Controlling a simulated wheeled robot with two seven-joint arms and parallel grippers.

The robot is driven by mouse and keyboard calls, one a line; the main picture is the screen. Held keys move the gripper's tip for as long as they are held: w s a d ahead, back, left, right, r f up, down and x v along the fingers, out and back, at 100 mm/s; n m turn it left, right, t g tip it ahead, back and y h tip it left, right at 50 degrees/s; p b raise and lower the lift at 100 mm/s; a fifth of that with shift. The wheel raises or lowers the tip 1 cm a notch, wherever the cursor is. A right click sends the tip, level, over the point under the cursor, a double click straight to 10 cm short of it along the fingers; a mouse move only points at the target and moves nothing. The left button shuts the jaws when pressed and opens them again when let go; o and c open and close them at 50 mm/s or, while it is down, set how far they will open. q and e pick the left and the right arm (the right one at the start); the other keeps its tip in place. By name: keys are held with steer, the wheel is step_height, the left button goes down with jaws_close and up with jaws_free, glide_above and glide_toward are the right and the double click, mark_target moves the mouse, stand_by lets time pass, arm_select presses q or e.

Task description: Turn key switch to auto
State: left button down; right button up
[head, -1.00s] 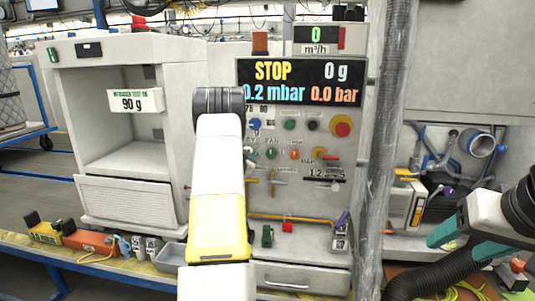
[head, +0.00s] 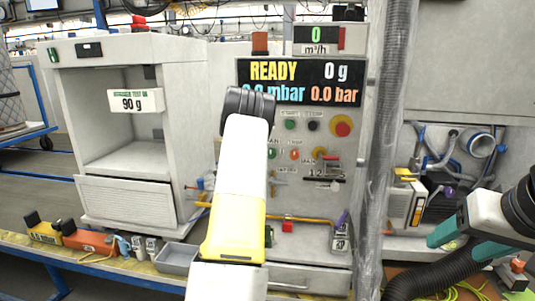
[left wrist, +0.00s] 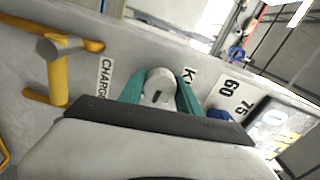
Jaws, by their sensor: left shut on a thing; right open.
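The key switch (left wrist: 158,88) is a round pale grey knob with a dark slot in the left wrist view. The teal fingers of my left gripper (left wrist: 160,94) are on either side of it, shut on it. A label starting with "K" is beside it, partly hidden. In the head view my left arm hides the key switch and the left gripper. I cannot read the switch position. The control panel's display (head: 300,82) reads "READY", "0 g", "0.0 bar" and a partly covered mbar value. My right gripper (head: 452,246) is open and empty at the right.
The panel carries a red emergency button (head: 341,125) and several small knobs. A yellow handle (left wrist: 60,75) sits by the "CHARGE" label. A wrapped vertical post (head: 380,180) stands right of the panel. A grey tray (head: 176,258) lies on the bench at left.

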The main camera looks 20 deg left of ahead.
arm_select(q)
steer(key=m, duration=0.4)
steer(key=shift+m, duration=0.4)
steer(key=shift+f, duration=0.1)
stand_by(0.3)
steer(key=c, duration=0.9)
jaws_free()
steer(key=shift+o, duration=0.2)
steer(key=v, duration=0.7)
steer(key=shift+s, duration=0.4)
steer(key=shift+d, duration=0.1)
